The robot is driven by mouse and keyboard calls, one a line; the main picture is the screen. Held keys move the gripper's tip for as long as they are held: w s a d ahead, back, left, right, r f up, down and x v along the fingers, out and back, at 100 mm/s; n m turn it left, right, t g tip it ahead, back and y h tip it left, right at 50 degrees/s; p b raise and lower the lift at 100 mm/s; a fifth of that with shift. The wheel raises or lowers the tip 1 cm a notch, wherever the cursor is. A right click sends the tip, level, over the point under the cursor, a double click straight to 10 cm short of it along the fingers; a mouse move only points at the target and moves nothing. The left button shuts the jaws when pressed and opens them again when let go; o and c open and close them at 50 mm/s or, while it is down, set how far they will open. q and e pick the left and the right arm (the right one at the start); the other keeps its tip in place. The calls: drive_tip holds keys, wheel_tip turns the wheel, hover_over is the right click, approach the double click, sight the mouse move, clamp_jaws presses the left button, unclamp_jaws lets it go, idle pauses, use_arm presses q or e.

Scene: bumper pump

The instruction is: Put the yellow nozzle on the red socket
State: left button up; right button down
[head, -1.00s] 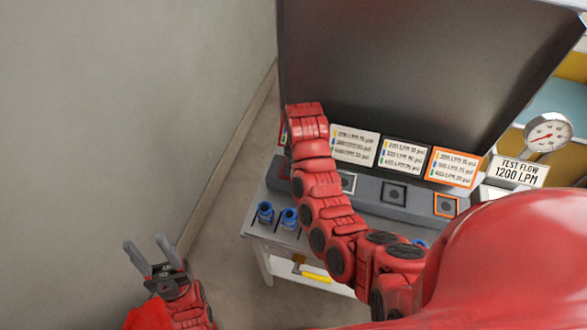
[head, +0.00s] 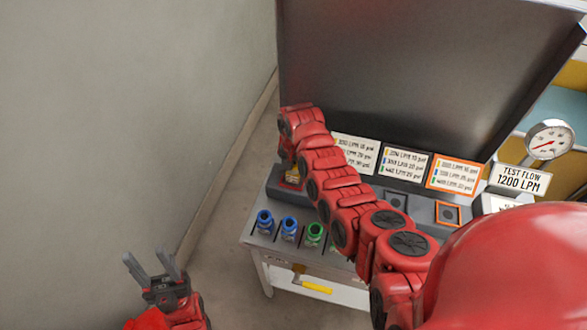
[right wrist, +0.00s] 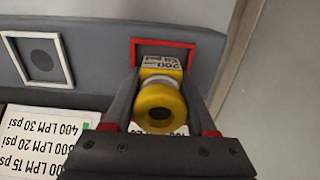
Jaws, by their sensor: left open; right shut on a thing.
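The yellow nozzle (right wrist: 160,103) is between the fingers of my right gripper (right wrist: 160,112), which is shut on it. The red socket (right wrist: 188,44) is a red-framed square on the grey bar, right behind the nozzle in the right wrist view. The nozzle's far end, with a printed label, overlaps the frame; I cannot tell whether it touches the socket. In the head view a bit of the yellow nozzle (head: 292,173) shows below my right arm at the bar's left end; the gripper is mostly hidden. My left gripper (head: 149,257) is open and empty, left of the table.
Blue nozzles (head: 264,221) and a green nozzle (head: 314,234) stand along the table's front. A white-framed socket (right wrist: 43,58) and an orange-framed socket (head: 447,213) are on the bar. Cards (head: 405,163) stand behind. A yellow-handled tool (head: 314,286) hangs at the front edge. A gauge (head: 549,139) is right.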

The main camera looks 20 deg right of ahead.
drive_tip(key=shift+f, duration=0.1)
drive_tip(key=shift+f, duration=0.15)
drive_tip(key=shift+c, duration=1)
unclamp_jaws()
